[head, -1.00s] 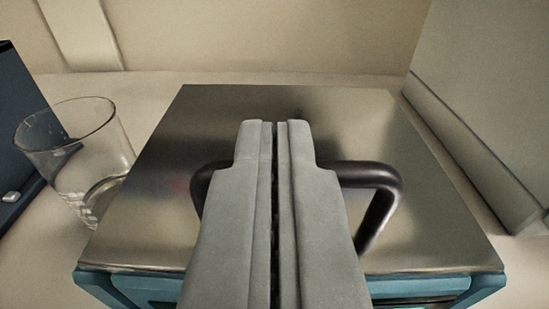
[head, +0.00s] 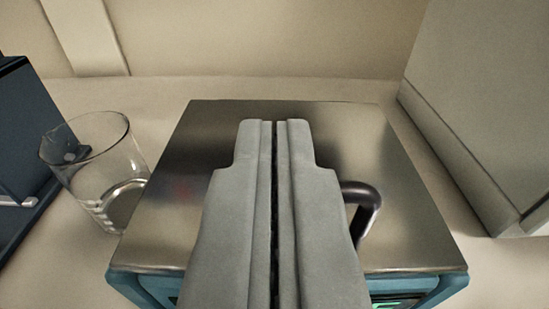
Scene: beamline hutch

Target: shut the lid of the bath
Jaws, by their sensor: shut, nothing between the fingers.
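The bath (head: 140,287) is a teal box with a flat metal lid (head: 185,220) on top. The lid lies level over the box, and its front edge appears to meet the rim. A black bar handle (head: 365,200) stands on the lid; only its right end shows, the rest hidden behind my gripper. My gripper (head: 274,122) is shut and empty, its two grey fingers together above the middle of the lid. I cannot tell whether the fingertips touch the lid.
A clear glass beaker (head: 100,175) stands just left of the bath. A dark blue device (head: 22,150) is at the far left edge. A grey panel or box (head: 480,120) rises to the right. A beige wall (head: 270,40) is behind; a strip of bench behind the lid is clear.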

